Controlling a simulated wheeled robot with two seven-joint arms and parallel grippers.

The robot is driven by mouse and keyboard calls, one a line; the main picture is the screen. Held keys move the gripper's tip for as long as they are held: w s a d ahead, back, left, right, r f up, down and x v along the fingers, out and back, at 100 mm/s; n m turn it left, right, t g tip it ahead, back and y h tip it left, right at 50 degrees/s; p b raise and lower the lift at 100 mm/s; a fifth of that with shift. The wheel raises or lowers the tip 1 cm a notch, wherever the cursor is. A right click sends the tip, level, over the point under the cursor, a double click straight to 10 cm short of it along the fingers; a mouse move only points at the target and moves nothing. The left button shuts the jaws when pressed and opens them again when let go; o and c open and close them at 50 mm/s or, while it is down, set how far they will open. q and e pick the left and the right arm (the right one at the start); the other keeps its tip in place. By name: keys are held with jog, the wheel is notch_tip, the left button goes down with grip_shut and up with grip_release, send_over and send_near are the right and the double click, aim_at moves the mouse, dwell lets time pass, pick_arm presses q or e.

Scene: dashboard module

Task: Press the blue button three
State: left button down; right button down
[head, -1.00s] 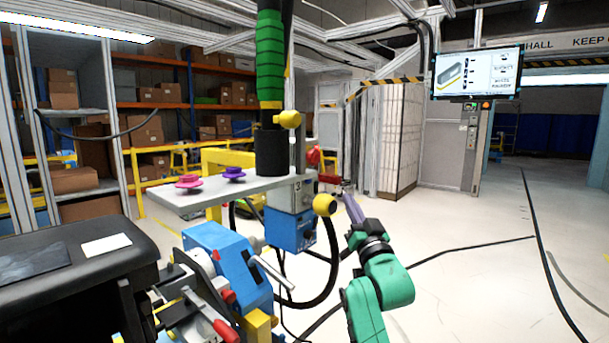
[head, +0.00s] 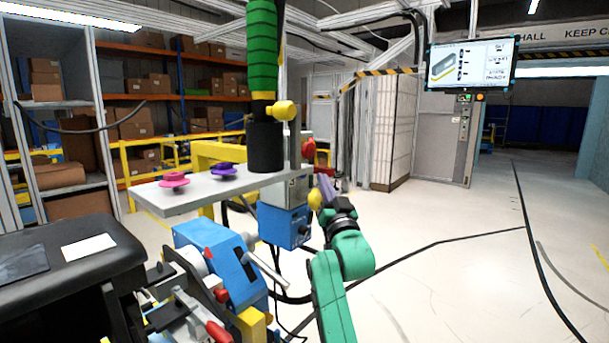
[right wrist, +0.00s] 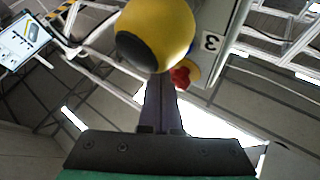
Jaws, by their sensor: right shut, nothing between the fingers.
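The grey station box marked 3 (right wrist: 211,43) shows in the right wrist view, with a yellow round knob with a dark face (right wrist: 156,35) in front of it. A blue box (head: 284,226) sits below the grey box. A button that is clearly blue cannot be made out. My right gripper is shut and empty. Its fingertips are close to the knob in the right wrist view (right wrist: 158,86); contact cannot be told. My left gripper is not in view.
A red knob (right wrist: 183,76) lies behind the yellow one. A grey shelf (head: 200,192) bears a pink piece (head: 174,180) and a purple piece (head: 223,169). A black cylinder (head: 265,147) hangs under a green coil (head: 262,45). The floor at right is open.

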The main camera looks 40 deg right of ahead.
aim_at(314, 190)
jog(key=shift+w+a+f, duration=0.1)
jog(key=shift+w+a, duration=0.05)
jog(key=shift+w, duration=0.5)
jog(key=shift+w+a, duration=0.1)
jog(key=shift+w, duration=0.5)
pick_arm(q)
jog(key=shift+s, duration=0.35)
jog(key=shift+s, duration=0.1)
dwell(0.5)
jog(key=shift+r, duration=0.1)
pick_arm(e)
jog(key=shift+w+a, duration=0.2)
jog(key=shift+w, duration=0.2)
jog(key=shift+w+a, duration=0.15)
jog(key=shift+w, duration=0.35)
dwell(0.9)
jog(key=shift+s+f, duration=0.15)
jog(key=shift+s, duration=0.55)
jog(key=shift+d, duration=0.2)
